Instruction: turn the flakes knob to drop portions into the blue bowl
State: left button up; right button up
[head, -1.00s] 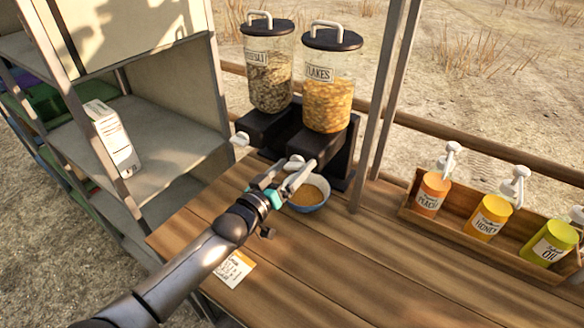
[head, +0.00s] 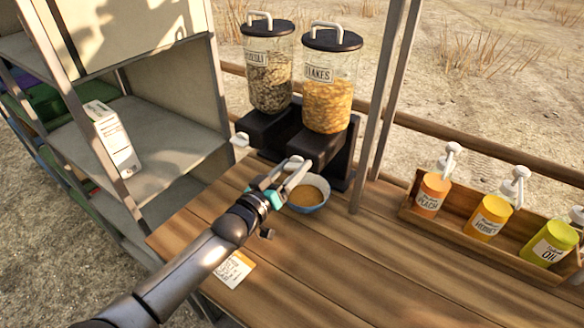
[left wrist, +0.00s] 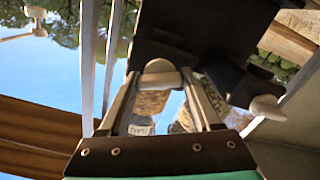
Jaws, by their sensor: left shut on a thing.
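The flakes dispenser (head: 327,95) stands at the back of the wooden counter with orange flakes behind its clear wall. My left gripper (head: 296,166) is at the front of its black base, shut on the pale flakes knob. The knob (left wrist: 160,73) shows between the two fingers in the left wrist view. The blue bowl (head: 324,203) sits on the counter below the flakes outlet, just right of the gripper, with orange-brown contents inside. The gripper hides part of its left side. My right gripper is not in view.
A muesli dispenser (head: 268,75) stands left of the flakes one, its pale knob (head: 240,139) free. A metal post (head: 380,110) rises right of the bowl. A wooden rack (head: 480,247) holds sauce bottles. A card (head: 234,270) lies on the counter.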

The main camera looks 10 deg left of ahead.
pick_arm(q)
jog(key=shift+m, duration=1)
jog(key=m+p, duration=0.1)
jog(key=m, duration=0.1)
jog(key=shift+m, duration=0.3)
jog(key=o, duration=1.4)
jog(key=p+v, duration=0.1)
jog(key=v, duration=1.4)
jog(key=shift+s, duration=0.1)
jog(key=shift+f, duration=0.15)
